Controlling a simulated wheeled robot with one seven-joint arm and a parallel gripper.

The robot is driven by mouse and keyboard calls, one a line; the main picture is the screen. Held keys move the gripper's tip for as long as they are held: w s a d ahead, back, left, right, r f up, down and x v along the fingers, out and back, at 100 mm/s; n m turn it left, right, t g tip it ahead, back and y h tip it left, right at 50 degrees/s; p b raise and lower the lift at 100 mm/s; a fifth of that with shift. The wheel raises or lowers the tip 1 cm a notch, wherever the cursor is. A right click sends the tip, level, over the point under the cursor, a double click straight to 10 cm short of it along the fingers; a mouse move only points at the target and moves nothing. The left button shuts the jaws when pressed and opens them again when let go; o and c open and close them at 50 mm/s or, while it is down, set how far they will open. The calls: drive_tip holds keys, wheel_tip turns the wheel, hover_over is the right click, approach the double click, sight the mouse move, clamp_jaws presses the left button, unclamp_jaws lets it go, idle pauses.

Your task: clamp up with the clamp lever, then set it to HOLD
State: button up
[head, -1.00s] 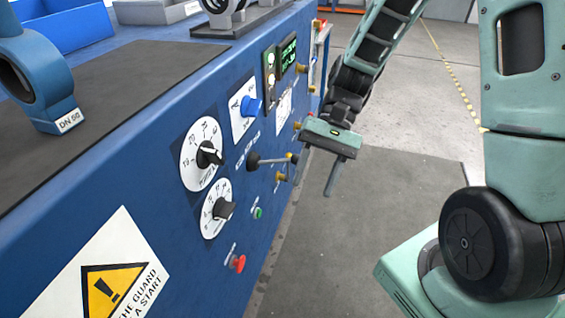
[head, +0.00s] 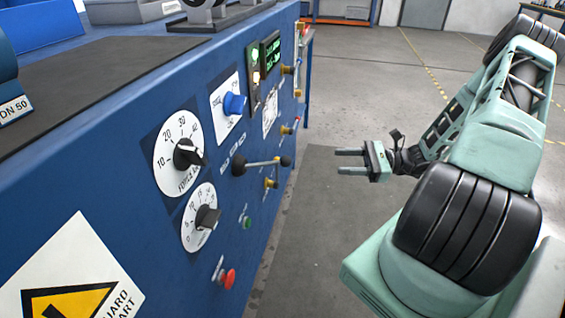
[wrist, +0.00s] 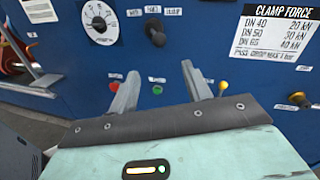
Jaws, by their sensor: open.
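The clamp lever (head: 262,163) sticks out from the blue panel, a metal rod with a black ball at its end and a dark hub at the panel. Small label plates sit above its hub; I cannot read them in the head view. In the wrist view the lever's black knob (wrist: 156,35) shows almost end on, below three small labels, beyond my fingertips. My gripper (head: 338,161) is open and empty, its two fingers pointing left toward the panel. It is to the right of the lever's ball, apart from it. The fingers also show in the wrist view (wrist: 162,70).
Two dials (head: 180,153) (head: 200,217), a blue selector knob (head: 234,103), a green button (head: 247,222) and a red button (head: 228,278) surround the lever. A yellow-topped knob (wrist: 222,88) stands right of it. The floor beside the panel is clear.

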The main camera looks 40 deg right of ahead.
sight(286, 161)
drive_tip(key=x, duration=1.6)
drive_tip(key=shift+a, duration=0.3)
clamp_jaws()
drive_tip(key=shift+d, duration=0.1)
